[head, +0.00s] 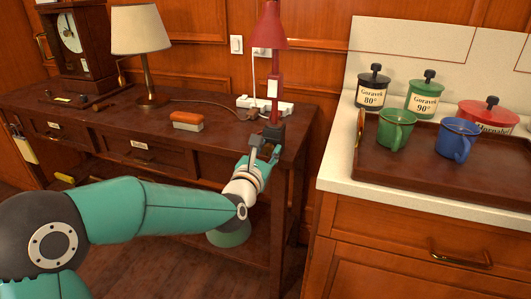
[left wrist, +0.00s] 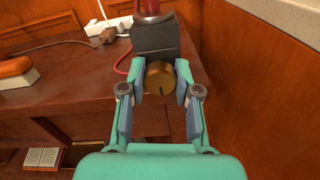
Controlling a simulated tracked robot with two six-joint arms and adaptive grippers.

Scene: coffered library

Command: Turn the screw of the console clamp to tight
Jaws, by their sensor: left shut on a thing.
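The console clamp is a dark grey block (head: 273,131) at the right front edge of the wooden console, under a red lamp (head: 270,50). In the left wrist view the clamp (left wrist: 155,42) shows its front face, and its screw (left wrist: 159,76) is a round brass knob with a dark mark near its lower rim. My left gripper (head: 265,153) reaches up to the clamp; in the left wrist view its fingers (left wrist: 163,84) are shut on the screw knob, one on each side. In the head view the knob is hidden by the gripper. My right gripper is not in view.
The console top (head: 215,155) holds an orange-topped box (head: 187,121), a beige lamp (head: 142,50), a clock (head: 75,45) and a white power strip (head: 265,105). A counter to the right bears a tray (head: 460,181) with mugs, and jars stand behind.

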